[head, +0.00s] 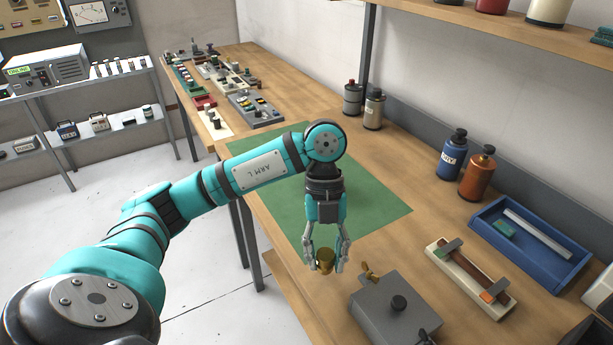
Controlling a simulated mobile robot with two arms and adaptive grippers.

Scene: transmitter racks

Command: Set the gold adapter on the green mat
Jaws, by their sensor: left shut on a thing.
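The gold adapter (325,262) is a small brass-coloured piece between the fingertips of my left gripper (326,260). The gripper is shut on it and points down. The green mat (375,205) lies flat on the wooden workbench, and my left arm covers part of it. In the picture the adapter shows just below the mat's near edge, near the bench's front. It seems held above the bench, but I cannot tell how high. My right gripper is not in view.
A grey box (395,308) with a black knob and a brass fitting stands close to the right of the gripper. A cream tray (470,278) and a blue tray (530,243) lie further right. Blue (452,155) and brown (478,173) bottles stand behind. The mat's visible surface is bare.

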